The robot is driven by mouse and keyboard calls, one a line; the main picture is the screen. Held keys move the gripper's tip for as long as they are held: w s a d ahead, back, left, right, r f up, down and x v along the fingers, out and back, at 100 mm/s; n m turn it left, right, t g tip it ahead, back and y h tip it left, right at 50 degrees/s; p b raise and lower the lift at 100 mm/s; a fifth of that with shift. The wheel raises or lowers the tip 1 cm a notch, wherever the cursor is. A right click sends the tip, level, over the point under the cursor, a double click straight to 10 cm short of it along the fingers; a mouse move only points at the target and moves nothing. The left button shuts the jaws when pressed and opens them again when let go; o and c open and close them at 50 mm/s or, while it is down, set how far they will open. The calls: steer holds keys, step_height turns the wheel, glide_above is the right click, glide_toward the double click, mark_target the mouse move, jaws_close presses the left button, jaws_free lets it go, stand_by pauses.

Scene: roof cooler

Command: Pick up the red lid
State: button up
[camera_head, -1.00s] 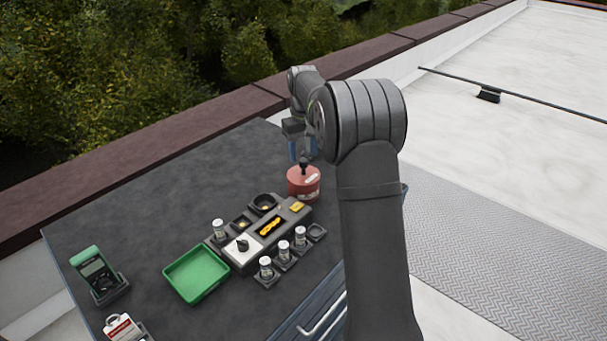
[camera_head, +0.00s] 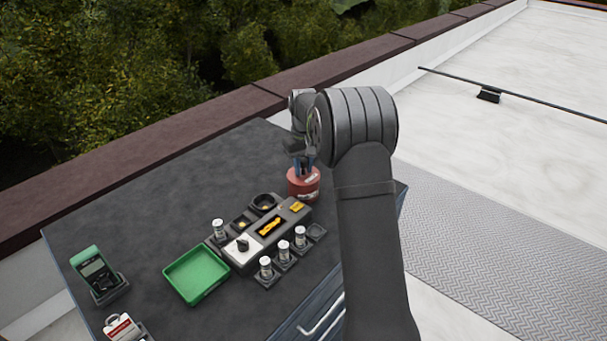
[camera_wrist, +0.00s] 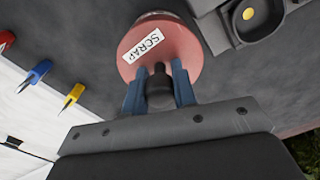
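The red lid (camera_head: 304,185) sits on a round red container right of the grey fixture in the head view. It shows as a red disc with a white SCRAP label in the wrist view (camera_wrist: 185,45). A black knob (camera_wrist: 160,90) stands up from the lid. My gripper (camera_head: 304,167) is over the lid, with its blue fingers on either side of the knob. The lid looks level and seated on the container.
A grey fixture (camera_head: 238,270) with cups, white-capped vials and yellow parts stands beside the container. A green tray (camera_head: 197,273) and a green meter (camera_head: 95,268) lie further left. The dark tabletop (camera_head: 165,195) behind them is clear.

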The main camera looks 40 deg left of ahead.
steer(key=c, duration=0.3)
steer(key=shift+r, duration=0.1)
